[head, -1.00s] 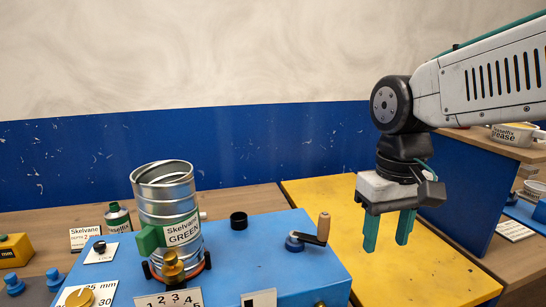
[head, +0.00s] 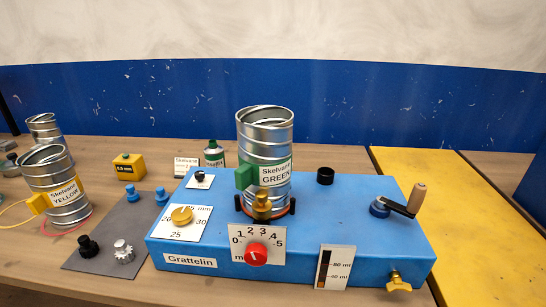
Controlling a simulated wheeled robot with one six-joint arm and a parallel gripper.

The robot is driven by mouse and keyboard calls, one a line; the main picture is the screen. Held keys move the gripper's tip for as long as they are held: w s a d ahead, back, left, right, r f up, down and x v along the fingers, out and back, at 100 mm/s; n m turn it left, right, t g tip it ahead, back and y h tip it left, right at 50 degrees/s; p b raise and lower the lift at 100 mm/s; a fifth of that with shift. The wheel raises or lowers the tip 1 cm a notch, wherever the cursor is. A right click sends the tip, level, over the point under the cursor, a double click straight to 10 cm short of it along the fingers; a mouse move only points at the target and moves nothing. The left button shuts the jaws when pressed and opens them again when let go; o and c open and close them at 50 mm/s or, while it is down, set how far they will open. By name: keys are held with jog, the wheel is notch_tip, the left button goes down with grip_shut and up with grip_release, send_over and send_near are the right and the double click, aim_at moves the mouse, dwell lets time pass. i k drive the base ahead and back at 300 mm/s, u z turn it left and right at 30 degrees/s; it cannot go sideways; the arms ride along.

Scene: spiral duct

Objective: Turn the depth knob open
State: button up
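A red knob (head: 256,254) sits on the front of the blue Grattelin machine (head: 345,220), on a white dial plate (head: 236,258) numbered 0 to 5. This looks like the depth knob, though no word on it says so. Its white mark is too small to read surely. My gripper is not in view now.
A crank with a wooden handle (head: 416,198) stands up at the machine's right. A brass valve (head: 398,281) sticks out at front right. A Skelvane YELLOW duct (head: 56,188) stands at left. Black and silver knobs lie on a grey mat (head: 100,255). The yellow board (head: 440,190) is clear.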

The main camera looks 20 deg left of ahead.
aim_at(256, 254)
jog(key=u, duration=0.5)
jog(key=k, duration=0.75)
jog(key=z, duration=0.4)
